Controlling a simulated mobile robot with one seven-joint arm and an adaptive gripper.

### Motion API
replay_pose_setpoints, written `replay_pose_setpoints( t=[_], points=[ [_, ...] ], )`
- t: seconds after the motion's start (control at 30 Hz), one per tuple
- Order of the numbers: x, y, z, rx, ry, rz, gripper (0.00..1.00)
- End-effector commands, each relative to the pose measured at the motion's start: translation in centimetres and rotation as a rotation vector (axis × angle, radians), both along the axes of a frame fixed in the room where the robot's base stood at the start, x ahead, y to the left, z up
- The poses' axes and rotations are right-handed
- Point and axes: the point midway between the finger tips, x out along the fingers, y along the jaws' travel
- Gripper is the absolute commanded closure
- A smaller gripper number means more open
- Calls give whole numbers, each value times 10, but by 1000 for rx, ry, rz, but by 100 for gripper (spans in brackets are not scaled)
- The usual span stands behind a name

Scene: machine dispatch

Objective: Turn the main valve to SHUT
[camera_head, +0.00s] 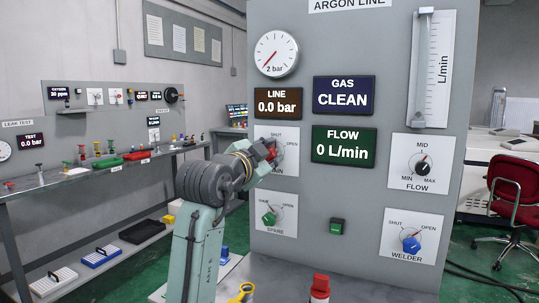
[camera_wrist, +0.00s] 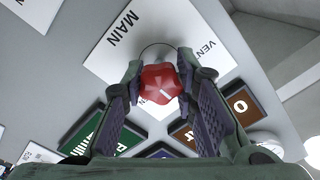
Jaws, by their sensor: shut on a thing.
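The main valve is a red lobed knob (camera_wrist: 160,84) on a white plate (camera_wrist: 103,52) marked MAIN and VENT in the wrist view. Its white mark points toward the lower right of that view. My gripper (camera_wrist: 162,72) is shut on the knob, with one finger at each side. In the head view my gripper (camera_head: 268,153) reaches the MAIN plate (camera_head: 290,168) on the argon panel and hides most of the knob. SHUT and OPEN show on that plate; the knob's setting cannot be told there.
The LINE display (camera_head: 278,103) reads 0.0 bar and the FLOW display (camera_head: 343,146) 0 L/min. The GAS display (camera_head: 344,96) says CLEAN. A green SPARE knob (camera_head: 269,218) sits below the main valve. A blue WELDER knob (camera_head: 411,243) and black FLOW knob (camera_head: 422,168) are at right.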

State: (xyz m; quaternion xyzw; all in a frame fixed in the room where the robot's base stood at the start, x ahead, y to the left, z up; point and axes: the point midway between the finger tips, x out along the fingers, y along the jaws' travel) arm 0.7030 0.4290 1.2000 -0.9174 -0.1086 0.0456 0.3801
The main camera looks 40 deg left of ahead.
Motion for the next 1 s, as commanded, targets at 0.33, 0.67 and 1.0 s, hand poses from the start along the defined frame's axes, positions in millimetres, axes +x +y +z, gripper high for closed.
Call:
replay_pose_setpoints(
  t=[0.33, 0.67, 1.0],
  points=[
    [0, 0, 1, 0, -1, 0, 53],
    [-1, 0, 0, -1, -2, 0, 52],
    [-55, -13, 1, 2, -4, 1, 52]
  ],
)
